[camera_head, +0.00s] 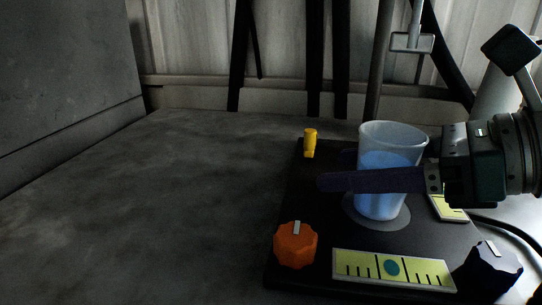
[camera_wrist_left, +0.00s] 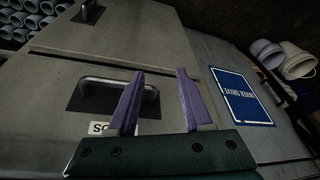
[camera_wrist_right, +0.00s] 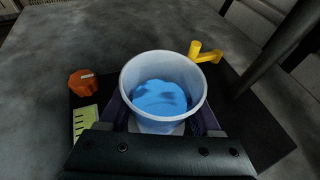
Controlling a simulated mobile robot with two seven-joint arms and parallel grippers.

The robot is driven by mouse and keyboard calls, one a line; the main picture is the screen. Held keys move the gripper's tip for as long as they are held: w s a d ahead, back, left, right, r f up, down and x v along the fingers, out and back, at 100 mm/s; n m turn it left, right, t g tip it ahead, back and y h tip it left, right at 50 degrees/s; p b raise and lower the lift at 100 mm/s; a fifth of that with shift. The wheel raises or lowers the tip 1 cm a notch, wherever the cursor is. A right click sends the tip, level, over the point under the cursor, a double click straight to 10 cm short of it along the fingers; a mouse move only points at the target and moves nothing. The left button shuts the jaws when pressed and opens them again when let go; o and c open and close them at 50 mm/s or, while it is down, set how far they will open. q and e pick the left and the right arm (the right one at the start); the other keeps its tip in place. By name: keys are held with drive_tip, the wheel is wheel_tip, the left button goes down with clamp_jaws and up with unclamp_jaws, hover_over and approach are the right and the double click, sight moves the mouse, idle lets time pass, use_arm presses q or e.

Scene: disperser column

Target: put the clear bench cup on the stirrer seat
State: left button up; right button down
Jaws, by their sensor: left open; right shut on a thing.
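The clear bench cup (camera_head: 386,196), with blue contents, stands upright over the round grey stirrer seat (camera_head: 403,222) on the dark stirrer base (camera_head: 320,205). Its bottom looks to be on or just above the seat; I cannot tell which. My right gripper (camera_head: 375,180) comes from the right and is shut on the cup's sides. In the right wrist view the cup (camera_wrist_right: 163,85) sits between the fingers, its rim open upward. My left gripper (camera_wrist_left: 158,98) is open and empty, in front of a grey cabinet front with a handle, away from the cup.
The base carries an orange knob (camera_head: 296,245), a yellow peg (camera_head: 310,142), a yellow scale plate (camera_head: 393,269) and a dark knob (camera_head: 488,267). A metal rod (camera_head: 381,70) rises behind the cup. The grey bench (camera_head: 150,200) is clear to the left.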

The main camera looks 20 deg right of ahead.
drive_tip(key=shift+c, duration=0.4)
unclamp_jaws()
drive_tip(key=shift+f, duration=0.1)
drive_tip(key=shift+r, duration=0.2)
drive_tip(key=v, duration=1.2)
drive_tip(key=shift+f, duration=0.15)
